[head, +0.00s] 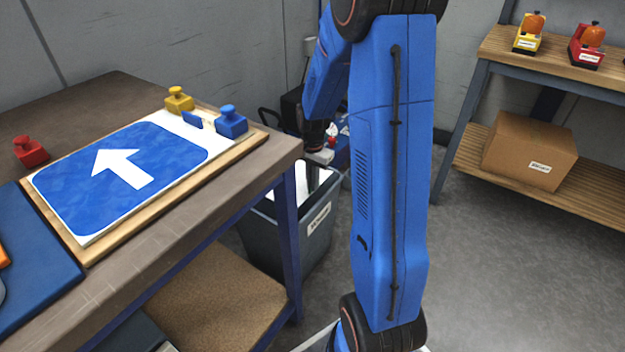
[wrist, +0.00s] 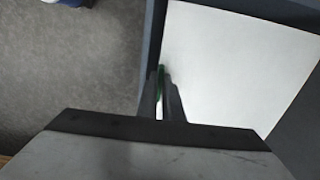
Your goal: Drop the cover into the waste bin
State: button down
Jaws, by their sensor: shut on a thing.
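The waste bin (head: 283,240) is a dark grey tub with a white label. It stands on the floor beside the workbench, partly behind a bench leg. My gripper (head: 313,180) points down over the bin's opening. In the wrist view my gripper (wrist: 161,92) has its fingers close together on a thin green piece at the left edge of a large white sheet. This white sheet, which looks like the cover (wrist: 235,75), lies within the bin's dark walls in that view. Whether the cover touches the bin's bottom is hidden.
The workbench (head: 225,190) holds a blue arrow sign (head: 75,190) on a wooden board, with red, yellow and blue knobbed blocks around it. A shelf (head: 480,165) on the right holds a cardboard box (head: 530,150). The floor between is clear.

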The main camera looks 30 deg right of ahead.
jog(key=c, duration=1)
grip_release()
dwell(0.4)
jog(key=shift+r, duration=5)
